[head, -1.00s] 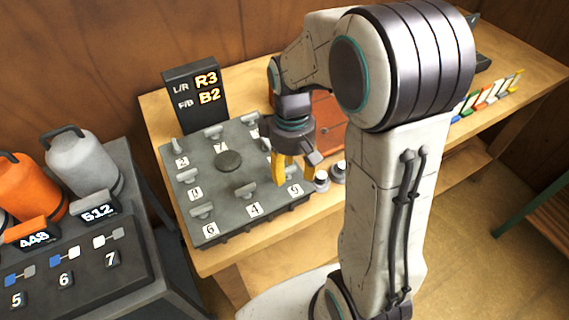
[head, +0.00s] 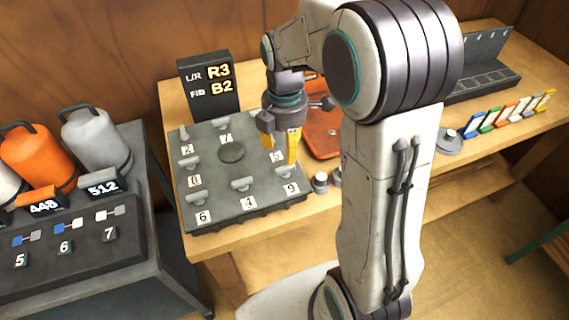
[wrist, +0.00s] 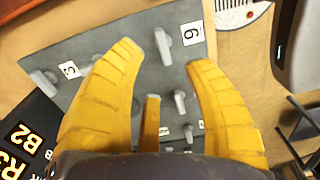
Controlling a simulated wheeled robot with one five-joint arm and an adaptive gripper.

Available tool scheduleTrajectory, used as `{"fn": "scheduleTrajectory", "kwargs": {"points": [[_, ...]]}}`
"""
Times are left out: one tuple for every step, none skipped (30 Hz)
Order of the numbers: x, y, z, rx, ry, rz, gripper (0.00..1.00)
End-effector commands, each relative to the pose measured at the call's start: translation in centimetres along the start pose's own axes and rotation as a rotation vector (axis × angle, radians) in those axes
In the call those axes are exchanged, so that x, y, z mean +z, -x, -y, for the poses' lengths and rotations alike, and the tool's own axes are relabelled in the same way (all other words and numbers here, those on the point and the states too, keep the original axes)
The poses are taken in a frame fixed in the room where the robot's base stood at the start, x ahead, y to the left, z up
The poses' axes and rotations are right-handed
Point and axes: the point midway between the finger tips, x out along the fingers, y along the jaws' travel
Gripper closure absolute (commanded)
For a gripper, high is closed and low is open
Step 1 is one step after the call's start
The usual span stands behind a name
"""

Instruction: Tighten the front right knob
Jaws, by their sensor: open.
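The dark grey plate (head: 215,215) lies on the wooden bench with several grey knobs, each beside a number label. The front right knob (head: 280,173) is by the label 9 (head: 291,187). My gripper (head: 292,160) is above the plate's right side, behind and slightly right of this knob, with its yellow fingers pointing down. In the wrist view my gripper (wrist: 163,58) is open and empty, its fingers spread. One knob (wrist: 163,46) shows beyond the gap between the fingertips. The fingers and palm hide parts of the plate. Whether any finger touches a knob I cannot tell.
A display (head: 208,85) behind the plate reads R3 and B2. A reddish-brown board (head: 322,135) and a small round part (head: 320,182) are right of the plate. A dark cart (head: 120,245) with weights stands at the left. Colored tags line the bench at right.

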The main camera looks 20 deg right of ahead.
Motion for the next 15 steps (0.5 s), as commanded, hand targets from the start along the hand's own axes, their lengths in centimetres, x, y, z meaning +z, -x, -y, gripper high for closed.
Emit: {"fn": "scheduleTrajectory", "kwargs": {"points": [[0.0, -0.3, 0.0, -0.002, 0.011, 0.0, 0.54], [0.0, -0.5, 0.0, -0.002, 0.017, 0.0, 0.54], [0.0, -0.8, 0.0, -0.003, 0.022, 0.0, 0.54], [0.0, -1.1, 0.1, -0.004, 0.023, 0.0, 0.54], [0.0, -1.4, 0.0, -0.004, 0.024, 0.0, 0.54], [0.0, -1.9, 0.1, -0.005, 0.024, 0.0, 0.54], [0.0, -2.3, 0.1, -0.005, 0.023, 0.0, 0.54], [0.0, -2.7, 0.1, -0.005, 0.023, 0.0, 0.54], [0.0, -3.2, 0.1, -0.005, 0.023, 0.0, 0.54], [0.0, -3.6, 0.1, -0.005, 0.022, 0.0, 0.54], [0.0, -4.0, 0.1, -0.006, 0.022, 0.0, 0.54], [0.0, -4.5, 0.1, -0.004, 0.022, 0.0, 0.54], [0.0, -4.8, 0.1, -0.004, 0.022, 0.0, 0.54], [0.0, -5.2, 0.1, -0.004, 0.021, 0.0, 0.54], [0.0, -5.6, 0.1, -0.005, 0.021, 0.0, 0.54]]}}
